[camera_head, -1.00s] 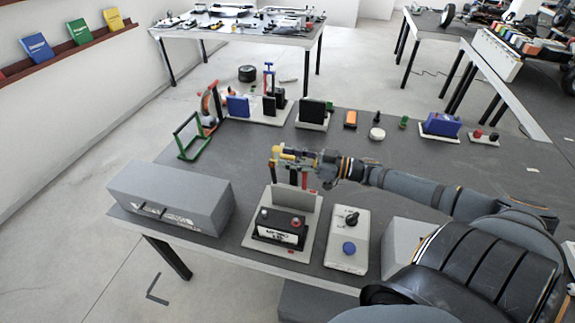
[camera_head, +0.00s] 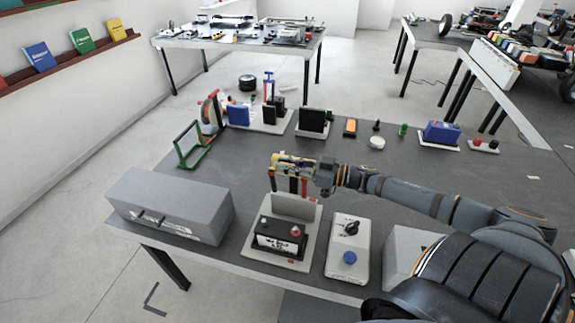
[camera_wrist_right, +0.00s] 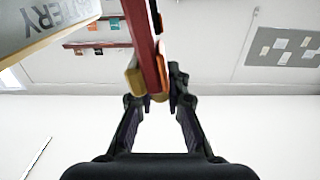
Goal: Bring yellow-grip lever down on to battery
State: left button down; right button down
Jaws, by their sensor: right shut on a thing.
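The black battery (camera_head: 280,238) with its red terminal sits on a pale base plate (camera_head: 249,249) at the table's near edge, in front of an upright pale panel (camera_head: 296,207). Thin upright red parts (camera_head: 293,185) show above the panel. My right gripper (camera_head: 284,163) is above and behind the battery, shut on the yellow-grip lever. In the right wrist view the lever's red bar (camera_wrist_right: 143,42) runs down to its yellow grip (camera_wrist_right: 135,82) between the fingers. The fingers partly hide the grip in the head view. My left gripper is not in view.
A long grey box (camera_head: 172,205) stands left of the battery. A control box (camera_head: 347,252) with a black knob and blue button stands on the right. A green frame (camera_head: 190,148) and several small devices are farther back. The middle of the table is mostly clear.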

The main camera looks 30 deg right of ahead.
jog(key=shift+s+a, duration=0.1)
jog(key=s+a+f+n+b, duration=0.2)
jog(key=s+a+f+n, duration=0.2)
jog(key=f+n, duration=0.3)
jog(key=s+a+f+n+b, duration=0.2)
jog(key=s+a+f+n, duration=0.2)
jog(key=a+f+n, duration=0.2)
jog(key=shift+s+f+n, duration=0.35)
jog(key=shift+f+n, duration=0.45)
jog(key=shift+f, duration=0.65)
jog(key=c, duration=1.4)
grip_release()
jog(key=shift+o, duration=0.3)
